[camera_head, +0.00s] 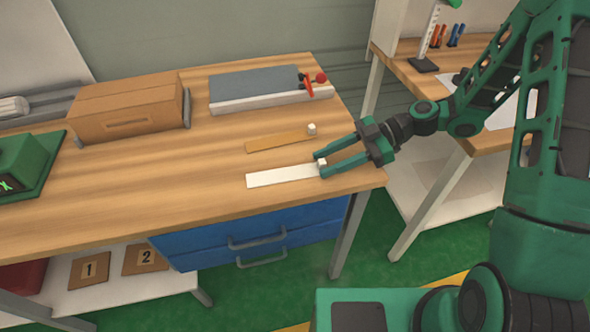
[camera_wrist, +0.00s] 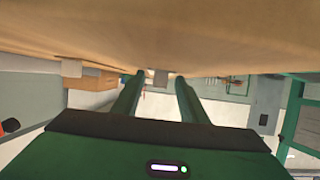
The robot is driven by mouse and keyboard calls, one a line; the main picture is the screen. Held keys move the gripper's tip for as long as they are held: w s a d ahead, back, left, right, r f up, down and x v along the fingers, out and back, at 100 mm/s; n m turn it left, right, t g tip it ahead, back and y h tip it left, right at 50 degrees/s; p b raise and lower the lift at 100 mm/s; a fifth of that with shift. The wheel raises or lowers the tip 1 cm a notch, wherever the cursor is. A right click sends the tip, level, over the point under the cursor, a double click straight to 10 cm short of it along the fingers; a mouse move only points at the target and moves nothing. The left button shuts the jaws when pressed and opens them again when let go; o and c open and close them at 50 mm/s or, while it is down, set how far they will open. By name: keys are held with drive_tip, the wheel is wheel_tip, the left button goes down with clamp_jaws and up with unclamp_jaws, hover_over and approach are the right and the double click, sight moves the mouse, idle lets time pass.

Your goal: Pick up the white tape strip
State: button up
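The white tape strip (camera_head: 283,175) lies flat near the front right of the wooden table, with a small pale block (camera_head: 322,162) at its right end. My gripper (camera_head: 320,165) is low over the table from the right, its two fingers apart, with the block between the fingertips. In the wrist view my gripper (camera_wrist: 160,78) is also open, and a small greyish block (camera_wrist: 160,76) shows between the fingertips, with a gap on the right finger's side. Whether either finger touches the block, I cannot tell. The strip itself is not clear in the wrist view.
A tan strip (camera_head: 278,142) with its own pale block (camera_head: 312,129) lies just behind. A grey-topped case (camera_head: 255,88) and a cardboard box (camera_head: 128,108) stand farther back. The table (camera_head: 150,195) is bare left of the strip. A second table (camera_head: 420,82) stands right.

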drive_tip(key=c, duration=0.6)
drive_tip(key=shift+c, duration=0.3)
drive_tip(key=shift+r, duration=0.1)
